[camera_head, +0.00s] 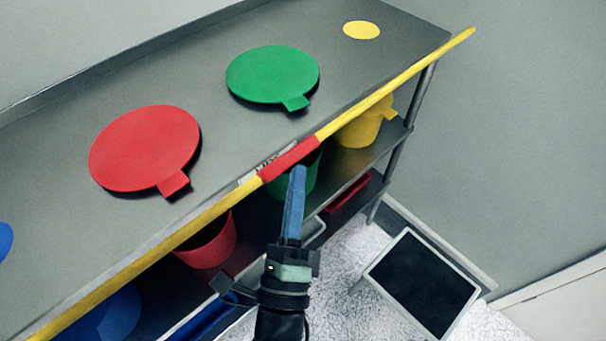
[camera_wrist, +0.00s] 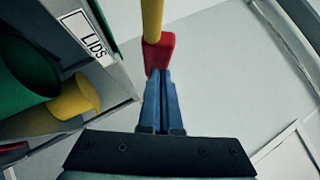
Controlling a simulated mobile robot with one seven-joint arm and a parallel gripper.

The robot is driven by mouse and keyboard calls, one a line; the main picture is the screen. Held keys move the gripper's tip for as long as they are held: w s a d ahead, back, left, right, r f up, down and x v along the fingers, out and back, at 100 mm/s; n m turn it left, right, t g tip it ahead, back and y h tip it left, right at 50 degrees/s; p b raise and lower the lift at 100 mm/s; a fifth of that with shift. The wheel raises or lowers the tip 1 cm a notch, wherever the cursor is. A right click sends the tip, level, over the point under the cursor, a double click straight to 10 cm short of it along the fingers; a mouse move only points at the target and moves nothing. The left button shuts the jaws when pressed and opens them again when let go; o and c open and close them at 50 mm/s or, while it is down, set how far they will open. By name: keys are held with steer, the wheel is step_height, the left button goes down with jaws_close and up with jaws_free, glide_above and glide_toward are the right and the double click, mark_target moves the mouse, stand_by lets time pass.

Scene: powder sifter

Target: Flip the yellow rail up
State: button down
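The yellow rail (camera_head: 395,85) runs along the front edge of the shelf's top, with a red section (camera_head: 290,160) in its middle. In the wrist view the red section (camera_wrist: 158,52) is just beyond my fingertips, and the yellow part (camera_wrist: 152,15) continues up from it. My gripper (camera_head: 298,170) has blue fingers pressed together, with only a thin dark line between them and nothing visible held. The fingertips (camera_wrist: 160,74) are right at the lower edge of the red section. I cannot tell whether they touch it.
Red (camera_head: 145,148) and green (camera_head: 272,75) lids and a yellow disc (camera_head: 361,30) lie on the top shelf (camera_head: 215,100). Red (camera_head: 210,245), green and yellow (camera_head: 358,130) containers stand below. A "LIDS" label (camera_wrist: 85,35) is on the shelf edge. A dark-topped stand (camera_head: 424,283) is at right.

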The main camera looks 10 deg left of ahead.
mark_target(282, 160)
steer(key=r+n+g+p, duration=0.1)
steer(key=p, duration=0.1)
steer(key=a+r+n+p, duration=0.1)
steer(key=p, duration=0.1)
steer(key=w+r+n+g+y+p, duration=0.1)
steer(key=p, duration=0.2)
steer(key=shift+a+r+n+g, duration=0.15)
steer(key=shift+a+n+g, duration=0.1)
steer(key=shift+n+g, duration=0.05)
steer(key=p, duration=0.1)
steer(key=n+g+p, duration=0.1)
steer(key=shift+w+a+r+p, duration=0.15)
steer(key=shift+w+a+p, duration=0.25)
steer(key=shift+w+a+n+p, duration=0.3)
steer(key=shift+a+p, duration=0.15)
steer(key=shift+p, duration=0.35)
steer(key=shift+s, duration=0.1)
